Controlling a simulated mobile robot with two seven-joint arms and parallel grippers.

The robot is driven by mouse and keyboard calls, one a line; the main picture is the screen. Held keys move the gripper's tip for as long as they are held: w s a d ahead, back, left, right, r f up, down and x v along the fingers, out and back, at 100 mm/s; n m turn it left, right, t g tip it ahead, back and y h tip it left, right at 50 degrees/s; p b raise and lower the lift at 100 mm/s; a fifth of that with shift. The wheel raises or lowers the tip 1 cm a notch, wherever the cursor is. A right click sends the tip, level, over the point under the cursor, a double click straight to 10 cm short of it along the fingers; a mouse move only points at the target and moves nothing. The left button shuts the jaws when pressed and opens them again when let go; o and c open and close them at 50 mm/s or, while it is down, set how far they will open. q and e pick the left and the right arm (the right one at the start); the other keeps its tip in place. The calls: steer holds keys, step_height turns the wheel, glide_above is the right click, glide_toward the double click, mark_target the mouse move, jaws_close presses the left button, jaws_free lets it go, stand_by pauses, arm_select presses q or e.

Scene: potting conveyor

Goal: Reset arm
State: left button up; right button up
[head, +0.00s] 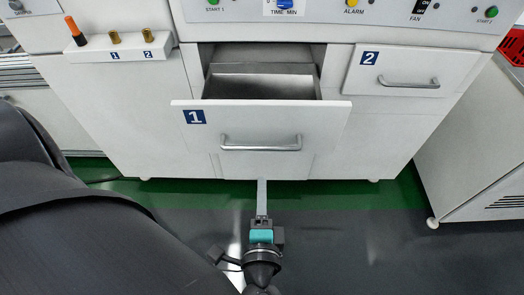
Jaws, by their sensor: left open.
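My left gripper (262,190) shows at the bottom middle, its fingers pointing up the picture toward the cabinet. It is open and holds nothing that I can see. It sits below the handle (261,144) of drawer 1 in the picture, with a gap between fingertips and handle. Drawer 1 (300,116) is pulled out, and its metal inside looks empty as far as I can see. My left arm's dark links fill the lower left. My right gripper is not in view.
Drawer 2 (405,68) is shut at the upper right. A small white ledge (118,52) at the upper left carries an orange-and-black item (75,30) and two brass-coloured pieces. A control panel (330,12) runs along the top. A white cabinet (475,150) stands at the right. The dark floor (370,240) is clear.

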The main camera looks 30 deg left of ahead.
arm_select(q)
steer(key=shift+f, duration=0.1)
stand_by(0.4)
steer(key=s+a+f+g+h, duration=0.1)
steer(key=s+f+g+h, duration=0.2)
steer(key=f, duration=0.9)
steer(key=s+a+f+g+h, duration=0.1)
steer(key=s+f+g, duration=0.3)
steer(key=f, duration=0.9)
steer(key=s+f+n+g+h, duration=0.4)
steer(key=s+f+n, duration=0.5)
steer(key=s, duration=0.7)
step_height(320, 180, down, 4)
steer(key=shift+a+r+g, duration=0.2)
steer(key=shift+a+g, duration=0.15)
steer(key=shift+g, duration=0.25)
